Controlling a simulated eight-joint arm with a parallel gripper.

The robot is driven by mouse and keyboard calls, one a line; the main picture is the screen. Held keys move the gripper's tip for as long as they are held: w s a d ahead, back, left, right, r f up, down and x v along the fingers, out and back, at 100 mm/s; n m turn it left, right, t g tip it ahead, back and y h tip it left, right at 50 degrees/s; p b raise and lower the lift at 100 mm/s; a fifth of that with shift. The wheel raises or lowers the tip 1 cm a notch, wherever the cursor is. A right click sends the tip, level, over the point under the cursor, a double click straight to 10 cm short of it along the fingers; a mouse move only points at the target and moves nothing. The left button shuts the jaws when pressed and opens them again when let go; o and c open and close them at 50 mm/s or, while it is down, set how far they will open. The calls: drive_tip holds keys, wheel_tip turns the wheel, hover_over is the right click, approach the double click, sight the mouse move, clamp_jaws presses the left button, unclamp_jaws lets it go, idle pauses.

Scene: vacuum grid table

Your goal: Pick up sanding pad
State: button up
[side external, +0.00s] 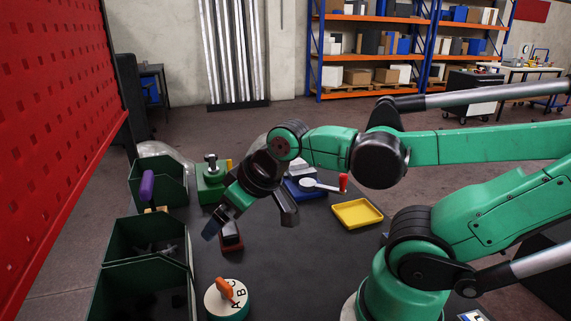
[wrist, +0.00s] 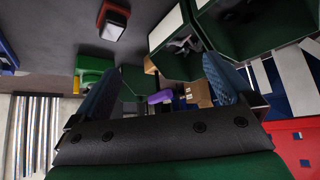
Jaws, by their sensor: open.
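The likely sanding pad (side external: 231,241) is a small red block with a dark upper part, lying on the dark table in the side view. In the wrist view it shows as a red block with a pale face (wrist: 114,22), at the top left, outside the span of the fingers. My gripper (side external: 250,224) is open, with its fingers spread wide and angled down above the table near the pad. In the wrist view my gripper (wrist: 160,85) has nothing between its fingertips. I cannot tell the exact gap between fingers and pad.
Dark green bins (side external: 145,264) line the table's left side, one with a purple-handled tool (side external: 147,185). A green device (side external: 211,180) stands behind. A yellow tray (side external: 357,213) and a blue object (side external: 303,189) lie to the right. A round lettered dial (side external: 226,299) sits in front. A red pegboard (side external: 55,120) rises at left.

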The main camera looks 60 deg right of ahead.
drive_tip(key=n+g, duration=0.7)
drive_tip(key=n, duration=0.1)
hover_over(229, 229)
wheel_tip(229, 229, down, 6)
drive_tip(key=shift+a+f, duration=0.15)
drive_tip(key=shift+f, duration=0.1)
drive_tip(key=shift+w+d+f+n, duration=0.1)
drive_tip(key=shift+d+f+n, duration=0.1)
drive_tip(key=shift+f+n, duration=0.35)
drive_tip(key=shift+f, duration=2.55)
drive_tip(key=shift+c, duration=0.2)
drive_tip(key=c, duration=1.4)
drive_tip(key=shift+o, duration=0.2)
